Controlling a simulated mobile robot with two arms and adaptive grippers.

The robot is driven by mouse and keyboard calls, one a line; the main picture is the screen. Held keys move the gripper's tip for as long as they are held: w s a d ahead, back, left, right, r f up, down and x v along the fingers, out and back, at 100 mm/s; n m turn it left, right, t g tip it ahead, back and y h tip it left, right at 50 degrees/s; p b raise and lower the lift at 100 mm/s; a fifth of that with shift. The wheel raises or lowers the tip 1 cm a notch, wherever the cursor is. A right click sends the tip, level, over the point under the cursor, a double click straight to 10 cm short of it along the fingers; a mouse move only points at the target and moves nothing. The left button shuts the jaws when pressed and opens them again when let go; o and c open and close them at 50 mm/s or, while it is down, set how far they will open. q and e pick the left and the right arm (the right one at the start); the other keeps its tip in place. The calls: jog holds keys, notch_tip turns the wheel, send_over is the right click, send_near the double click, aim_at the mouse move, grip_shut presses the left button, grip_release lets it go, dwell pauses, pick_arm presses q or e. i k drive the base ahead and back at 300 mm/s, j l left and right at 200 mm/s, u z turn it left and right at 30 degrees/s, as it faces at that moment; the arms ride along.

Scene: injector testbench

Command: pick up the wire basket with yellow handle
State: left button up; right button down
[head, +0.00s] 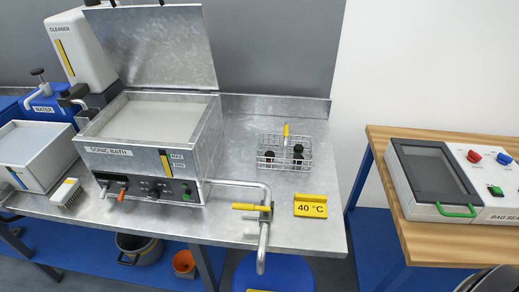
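The wire basket (268,153) stands upright on the metal bench, right of the sonic bath. Its yellow handle (286,130) sticks up at the middle of the far side. Dark parts with black tops are inside the basket, one (298,151) at the right and one at the left. A dark shape at the bottom right corner is possibly part of my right gripper (490,281), cut off by the frame edge. Its fingers cannot be made out, and it is far from the basket. My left gripper is not in view.
The sonic bath (150,140) has its lid (165,45) raised. A drain pipe with a yellow valve lever (250,207) and a 40 °C sign (310,206) stand in front of the basket. A bag sealer (440,195) sits on the wooden table. Bench around the basket is clear.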

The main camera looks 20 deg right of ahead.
aim_at(285, 135)
jog(key=j+z, duration=0.1)
jog(key=z, duration=0.3)
jog(key=i+j+z, duration=0.1)
jog(key=z, duration=0.3)
jog(key=j+z, duration=0.2)
jog(key=z, duration=0.2)
